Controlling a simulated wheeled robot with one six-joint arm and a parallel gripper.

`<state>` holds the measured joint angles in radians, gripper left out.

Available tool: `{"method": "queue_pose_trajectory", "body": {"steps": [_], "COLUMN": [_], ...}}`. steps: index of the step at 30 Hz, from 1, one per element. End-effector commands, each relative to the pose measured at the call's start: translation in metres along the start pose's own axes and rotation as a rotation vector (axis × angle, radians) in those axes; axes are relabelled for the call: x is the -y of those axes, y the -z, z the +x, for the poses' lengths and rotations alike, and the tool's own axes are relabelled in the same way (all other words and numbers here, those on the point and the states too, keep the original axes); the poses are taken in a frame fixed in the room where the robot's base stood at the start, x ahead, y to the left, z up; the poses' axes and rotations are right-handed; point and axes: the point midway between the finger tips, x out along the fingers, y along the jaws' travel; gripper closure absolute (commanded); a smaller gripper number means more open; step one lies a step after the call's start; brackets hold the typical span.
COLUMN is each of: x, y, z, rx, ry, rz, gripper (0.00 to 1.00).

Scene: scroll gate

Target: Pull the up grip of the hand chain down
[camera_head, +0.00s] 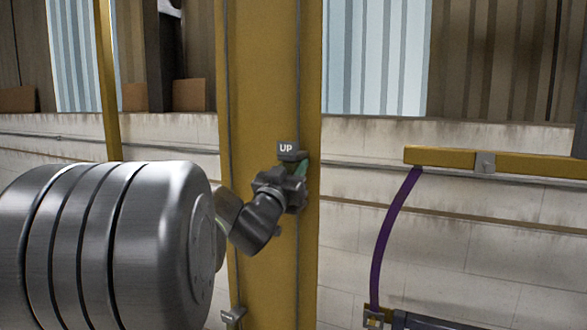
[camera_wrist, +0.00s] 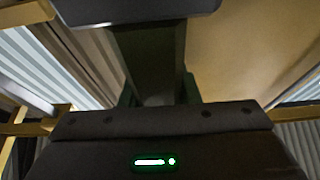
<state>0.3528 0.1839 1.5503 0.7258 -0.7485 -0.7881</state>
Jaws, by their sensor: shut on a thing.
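The up grip (camera_head: 303,168) shows as a small green piece under a grey label (camera_head: 287,149) reading "UP", in front of the yellow post. My gripper (camera_head: 295,176) is shut on the up grip, just below the label, and hides most of it. One strand of the hand chain (camera_head: 299,70) runs up the post above the label. In the wrist view my gripper's dark body (camera_wrist: 160,135) fills the lower part. A dark upright piece (camera_wrist: 145,60) stands beyond it, with green edges on both sides.
The yellow post (camera_head: 262,60) stands right behind my gripper. A second chain strand (camera_head: 226,80) runs down its left side to a small grey piece (camera_head: 232,317). At right are a yellow bar (camera_head: 540,163) and a purple curved strip (camera_head: 386,240). A pale wall (camera_head: 450,220) lies behind.

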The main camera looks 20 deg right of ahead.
Motion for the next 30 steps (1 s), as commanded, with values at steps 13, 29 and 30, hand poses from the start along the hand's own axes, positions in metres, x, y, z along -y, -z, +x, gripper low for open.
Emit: {"method": "queue_pose_trajectory", "body": {"steps": [13,29,30], "x": [0.000,0.000,0.000], "y": [-0.066,-0.191,-0.200], "z": [-0.027,-0.079,-0.083], "rx": [0.003,0.007,0.009], "ry": [-0.001,0.000,0.000], "rz": [-0.001,-0.001,-0.002], "gripper": [1.00,1.00,1.00]}}
